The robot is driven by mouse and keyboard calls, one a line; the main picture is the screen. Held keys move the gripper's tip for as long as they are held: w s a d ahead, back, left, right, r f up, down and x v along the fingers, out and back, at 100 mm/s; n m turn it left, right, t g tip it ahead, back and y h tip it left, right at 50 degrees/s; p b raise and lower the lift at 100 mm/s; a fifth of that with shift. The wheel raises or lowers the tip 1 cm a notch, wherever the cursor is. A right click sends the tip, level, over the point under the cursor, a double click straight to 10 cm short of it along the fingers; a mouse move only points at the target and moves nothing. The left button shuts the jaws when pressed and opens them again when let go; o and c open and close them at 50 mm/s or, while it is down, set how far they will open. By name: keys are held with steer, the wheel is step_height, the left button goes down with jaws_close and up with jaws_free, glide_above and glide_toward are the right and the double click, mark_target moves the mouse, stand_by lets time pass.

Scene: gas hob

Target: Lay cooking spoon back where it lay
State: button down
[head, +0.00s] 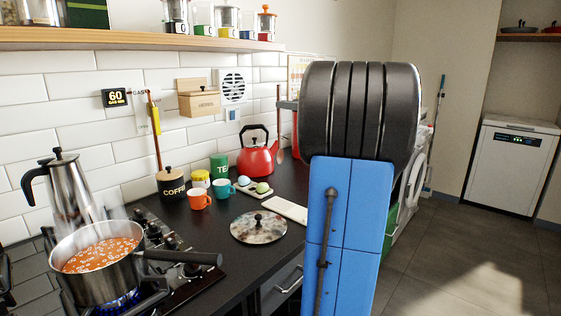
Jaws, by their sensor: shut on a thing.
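A brown cooking spoon (280,128) hangs upright in the air to the right of the red kettle, bowl end down. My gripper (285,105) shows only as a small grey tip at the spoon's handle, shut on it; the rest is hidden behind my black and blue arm. A pale flat rectangular rest (284,209) lies empty on the black counter, below the spoon in the picture and right of the pot lid. A steel saucepan (83,281) of orange soup steams on the lit hob at the left.
A round lid (258,228), an orange mug (200,199), a teal mug (221,190) and a tray with two eggs (258,190) crowd the counter near the rest. The red kettle (257,158) stands behind. The saucepan's handle (184,257) points right.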

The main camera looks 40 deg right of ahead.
mark_target(280, 128)
steer(key=shift+f, duration=4.4)
steer(key=c, duration=1.8)
jaws_free()
steer(key=s+d, duration=0.1)
steer(key=s, duration=1)
steer(key=shift+s+d, duration=0.4)
steer(key=shift+s, duration=0.1)
